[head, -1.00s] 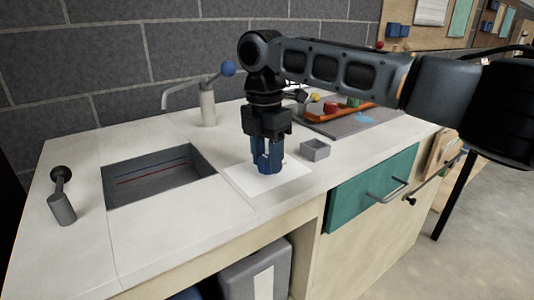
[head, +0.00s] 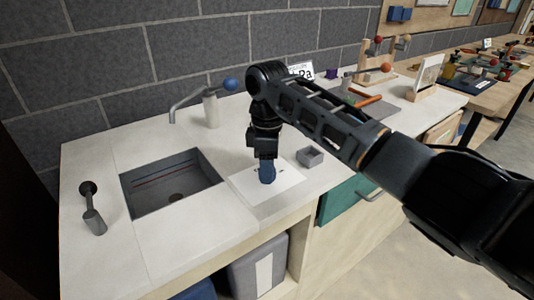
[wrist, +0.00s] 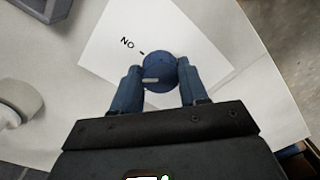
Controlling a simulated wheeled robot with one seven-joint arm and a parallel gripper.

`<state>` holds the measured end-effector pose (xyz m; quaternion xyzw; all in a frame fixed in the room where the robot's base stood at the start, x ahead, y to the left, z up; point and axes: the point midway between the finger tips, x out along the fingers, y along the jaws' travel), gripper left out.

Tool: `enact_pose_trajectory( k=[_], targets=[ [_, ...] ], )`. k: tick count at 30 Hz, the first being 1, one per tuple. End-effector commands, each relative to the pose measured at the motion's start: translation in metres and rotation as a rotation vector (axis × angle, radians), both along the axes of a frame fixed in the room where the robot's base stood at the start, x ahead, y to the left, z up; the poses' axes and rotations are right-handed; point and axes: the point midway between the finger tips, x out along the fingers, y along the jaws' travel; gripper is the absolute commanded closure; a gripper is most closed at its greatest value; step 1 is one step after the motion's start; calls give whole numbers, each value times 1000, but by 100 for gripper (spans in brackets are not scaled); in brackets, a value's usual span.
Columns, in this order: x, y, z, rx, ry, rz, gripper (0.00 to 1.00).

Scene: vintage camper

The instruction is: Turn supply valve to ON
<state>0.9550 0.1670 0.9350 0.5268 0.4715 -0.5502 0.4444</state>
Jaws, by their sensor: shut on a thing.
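The supply valve is a round blue knob (wrist: 160,70) on a white card (wrist: 110,40) on the counter. In the wrist view, a pale mark shows on the knob's lower left. A black tick and the letters "NO", which may be "ON" seen upside down, lie up and left of the knob. My gripper (wrist: 163,82) has one finger on each side of the knob and is shut on it. In the head view, my gripper (head: 267,170) points down over the card (head: 290,184) and largely hides the knob.
A sink basin (head: 172,182) with a faucet (head: 211,108) behind it is left of the card. A small grey box (head: 310,157) stands close on the right. A handle (head: 93,210) is at the far left. A teal drawer (head: 338,197) is below the counter.

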Motion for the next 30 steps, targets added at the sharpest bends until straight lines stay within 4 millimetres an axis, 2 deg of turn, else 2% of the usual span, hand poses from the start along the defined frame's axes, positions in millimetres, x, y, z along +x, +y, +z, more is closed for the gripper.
enact_pose_trajectory(
  k=[1,18,30],
  targets=[
    [-2,0,4,0,7,-47,87],
    [-2,-1,2,-2,5,-535,87],
    [-1,-2,0,-3,3,-689,87]
  ],
)
